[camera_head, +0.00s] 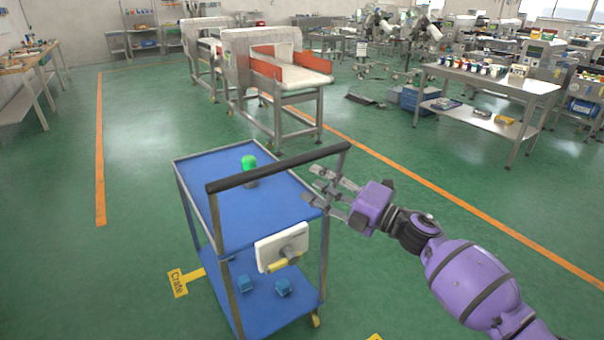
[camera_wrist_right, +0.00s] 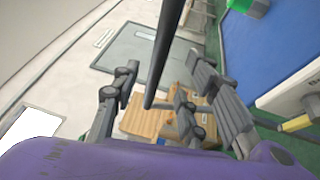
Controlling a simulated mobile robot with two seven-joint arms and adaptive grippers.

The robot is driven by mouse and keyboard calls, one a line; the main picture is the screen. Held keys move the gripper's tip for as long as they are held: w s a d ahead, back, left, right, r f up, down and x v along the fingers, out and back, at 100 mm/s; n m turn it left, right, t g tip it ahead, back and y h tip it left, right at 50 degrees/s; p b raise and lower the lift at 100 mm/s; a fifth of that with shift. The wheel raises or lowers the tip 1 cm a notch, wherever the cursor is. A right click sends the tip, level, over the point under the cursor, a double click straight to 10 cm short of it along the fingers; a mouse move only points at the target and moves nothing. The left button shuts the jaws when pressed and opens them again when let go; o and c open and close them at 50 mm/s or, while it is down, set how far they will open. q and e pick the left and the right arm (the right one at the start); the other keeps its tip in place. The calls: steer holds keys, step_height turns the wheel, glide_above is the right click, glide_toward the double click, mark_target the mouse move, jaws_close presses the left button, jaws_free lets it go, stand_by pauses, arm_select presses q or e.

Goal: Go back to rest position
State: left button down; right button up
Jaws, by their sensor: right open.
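My right gripper (camera_head: 319,187) is open, with its grey fingers spread, beside the right end of the blue cart's black handle bar. Nothing is held in it. In the right wrist view its fingers (camera_wrist_right: 165,85) stand apart, and the dark handle bar (camera_wrist_right: 168,45) shows in the gap between them. I cannot tell whether they touch the bar. My purple right arm reaches in from the lower right. My left gripper is not in view.
The blue cart (camera_head: 218,187) carries a green-topped object (camera_head: 249,162) on its upper shelf. A white panel (camera_head: 270,252) hangs at its near side, with blue blocks (camera_head: 283,287) below. A conveyor machine (camera_head: 262,62) and a steel table (camera_head: 490,85) stand beyond open green floor.

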steer(key=shift+v, duration=0.95)
